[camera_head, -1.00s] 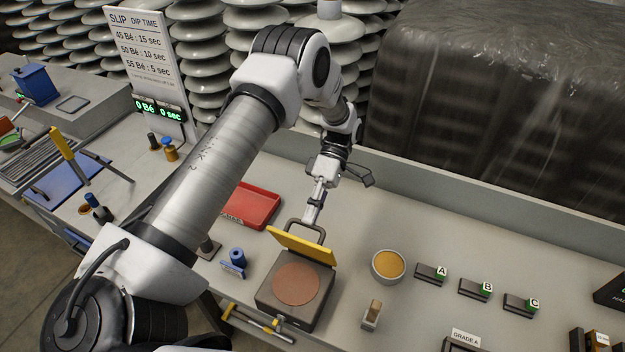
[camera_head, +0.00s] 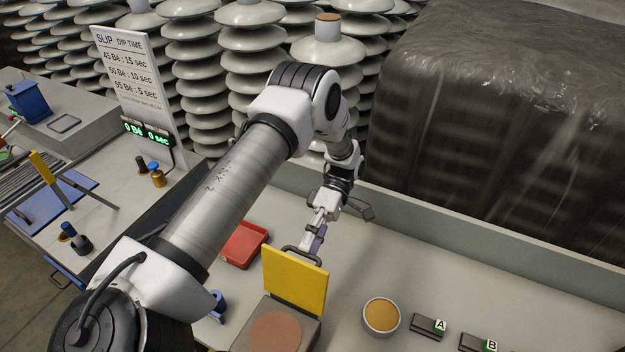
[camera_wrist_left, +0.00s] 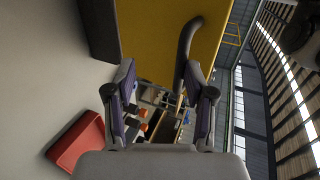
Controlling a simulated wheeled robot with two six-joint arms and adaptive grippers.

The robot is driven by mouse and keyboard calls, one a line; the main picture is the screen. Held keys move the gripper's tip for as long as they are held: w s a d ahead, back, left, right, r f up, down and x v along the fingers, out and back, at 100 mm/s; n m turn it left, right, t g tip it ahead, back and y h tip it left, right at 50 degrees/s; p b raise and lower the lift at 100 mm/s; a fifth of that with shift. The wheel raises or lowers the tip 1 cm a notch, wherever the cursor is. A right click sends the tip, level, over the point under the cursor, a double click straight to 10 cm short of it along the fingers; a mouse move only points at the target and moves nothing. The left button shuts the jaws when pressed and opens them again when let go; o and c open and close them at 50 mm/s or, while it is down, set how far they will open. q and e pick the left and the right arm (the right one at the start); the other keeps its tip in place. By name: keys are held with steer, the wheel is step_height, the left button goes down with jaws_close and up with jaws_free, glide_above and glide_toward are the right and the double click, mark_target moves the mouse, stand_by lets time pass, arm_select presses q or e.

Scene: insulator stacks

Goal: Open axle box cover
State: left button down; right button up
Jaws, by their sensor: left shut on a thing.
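The axle box (camera_head: 308,330) is a dark grey box at the bottom middle of the head view, with a reddish-brown disc (camera_head: 275,334) inside. Its yellow cover (camera_head: 295,281) stands roughly upright at the box's far edge. The cover also fills the upper middle of the left wrist view (camera_wrist_left: 160,35). My left gripper (camera_head: 308,247) is behind the cover's top edge, shut on the dark curved handle (camera_wrist_left: 186,50). The handle shows between its fingers, nearer the right one; part of the grip is hidden by the cover. My right gripper is out of view.
A red tray (camera_head: 243,246) lies left of the cover, and a small blue part (camera_head: 218,306) stands left of the box. A round bowl (camera_head: 381,316) and labelled blocks (camera_head: 428,326) are to the right. A sign (camera_head: 133,80) and insulator stacks (camera_head: 257,70) stand behind.

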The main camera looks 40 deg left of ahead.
arm_select(q)
steer(key=shift+s+d+f, duration=0.1)
steer(key=shift+f, duration=0.45)
steer(key=c, duration=1)
jaws_free()
steer(key=shift+c, duration=0.7)
steer(key=shift+r, duration=0.1)
steer(key=shift+c, duration=0.3)
steer(key=v, duration=0.7)
steer(key=shift+w+r, duration=0.25)
steer(key=shift+r, duration=0.05)
